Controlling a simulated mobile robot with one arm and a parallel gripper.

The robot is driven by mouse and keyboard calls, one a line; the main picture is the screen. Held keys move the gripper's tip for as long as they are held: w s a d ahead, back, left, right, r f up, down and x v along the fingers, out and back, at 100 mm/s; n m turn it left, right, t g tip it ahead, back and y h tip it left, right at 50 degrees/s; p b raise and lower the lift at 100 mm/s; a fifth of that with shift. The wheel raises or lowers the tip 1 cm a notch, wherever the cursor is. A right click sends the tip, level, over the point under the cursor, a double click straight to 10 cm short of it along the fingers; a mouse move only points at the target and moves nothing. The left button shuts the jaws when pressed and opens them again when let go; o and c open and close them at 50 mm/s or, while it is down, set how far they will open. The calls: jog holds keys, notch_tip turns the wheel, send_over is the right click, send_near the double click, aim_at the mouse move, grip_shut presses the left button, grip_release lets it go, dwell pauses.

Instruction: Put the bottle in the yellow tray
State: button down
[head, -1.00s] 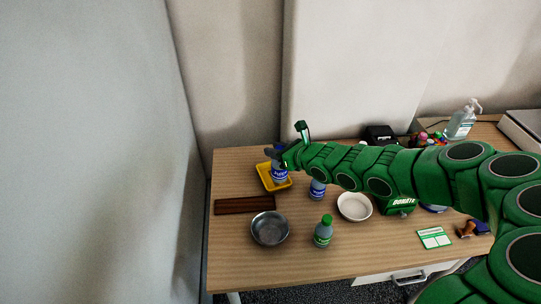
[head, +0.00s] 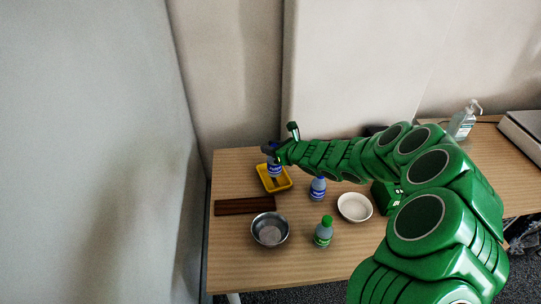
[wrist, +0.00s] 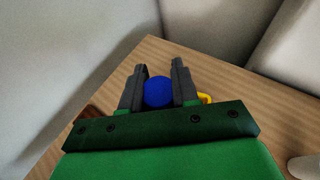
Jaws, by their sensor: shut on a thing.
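My gripper (head: 271,152) is shut on a bottle with a blue cap and blue label (head: 274,168). In the wrist view the blue cap (wrist: 158,92) sits between the two dark fingers. The bottle is upright over the back of the yellow tray (head: 284,187), with a dark patch on the tray floor below it. It looks a little raised, but I cannot be sure of the gap. A corner of the tray also shows beside the right finger in the wrist view (wrist: 205,98).
Nearby on the table (head: 225,250) are a dark wooden board (head: 245,205), a metal bowl (head: 270,230), a white bowl (head: 354,207), another blue-capped bottle (head: 318,189) and a green-capped bottle (head: 323,232). A wall stands close behind. A pump bottle (head: 462,122) is at the far right.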

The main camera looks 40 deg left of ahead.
jog(key=shift+w+a+f, duration=0.2)
jog(key=shift+f, duration=0.65)
jog(key=shift+w+a+f, duration=0.25)
jog(key=shift+f, duration=0.65)
jog(key=shift+w+a+f, duration=0.2)
jog(key=shift+f, duration=0.65)
jog(key=c, duration=0.8)
grip_release()
jog(key=shift+f, duration=0.1)
jog(key=shift+c, duration=0.2)
jog(key=shift+d+r, duration=0.4)
jog(key=shift+d, duration=0.15)
jog(key=v, duration=1.1)
